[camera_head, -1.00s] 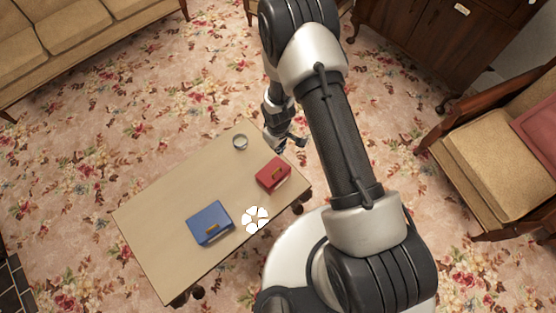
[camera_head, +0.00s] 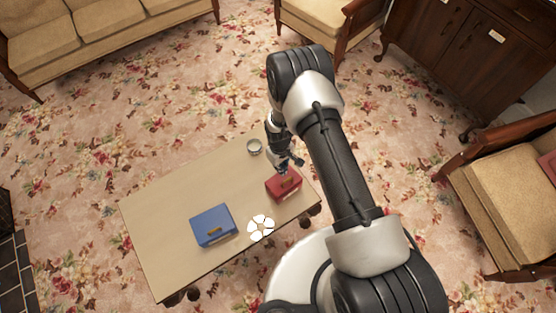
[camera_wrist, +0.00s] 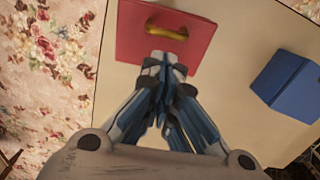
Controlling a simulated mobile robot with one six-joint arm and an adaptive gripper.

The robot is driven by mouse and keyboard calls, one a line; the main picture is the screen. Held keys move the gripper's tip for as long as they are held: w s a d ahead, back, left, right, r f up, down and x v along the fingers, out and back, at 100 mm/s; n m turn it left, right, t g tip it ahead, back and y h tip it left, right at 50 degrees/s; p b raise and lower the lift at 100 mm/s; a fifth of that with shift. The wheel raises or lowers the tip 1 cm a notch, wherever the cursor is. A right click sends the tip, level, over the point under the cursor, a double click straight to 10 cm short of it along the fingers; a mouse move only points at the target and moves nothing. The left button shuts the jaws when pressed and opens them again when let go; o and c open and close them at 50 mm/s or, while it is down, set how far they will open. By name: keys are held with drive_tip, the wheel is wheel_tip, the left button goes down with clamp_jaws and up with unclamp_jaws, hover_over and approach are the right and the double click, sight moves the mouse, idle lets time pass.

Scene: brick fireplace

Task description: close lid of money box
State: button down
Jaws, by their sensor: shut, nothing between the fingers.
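My gripper (camera_wrist: 165,68) is shut and empty, over or at the red box's edge; contact cannot be told.
The wooden table (camera_head: 160,215) also bears a small round grey dish (camera_head: 254,147) and a white flower-shaped item (camera_head: 261,228). Its left part is clear. A sofa (camera_head: 110,28), armchairs (camera_head: 505,190) and a dark cabinet (camera_head: 470,60) stand around on the flowered carpet.

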sight(286, 177)
drive_tip(key=shift+s+d+f, duration=0.4)
drive_tip(key=shift+s+f, duration=0.15)
drive_tip(key=shift+f, duration=0.05)
drive_tip(key=shift+s+d+f+b, duration=0.2)
drive_tip(key=shift+s+d+b, duration=0.1)
drive_tip(key=shift+s+d+f+b, duration=0.2)
drive_tip(key=shift+s+f+b, duration=0.05)
drive_tip(key=shift+f+b, duration=0.15)
drive_tip(key=shift+s+d+r, duration=0.1)
drive_tip(key=shift+s+d, duration=0.1)
drive_tip(key=shift+s, duration=0.05)
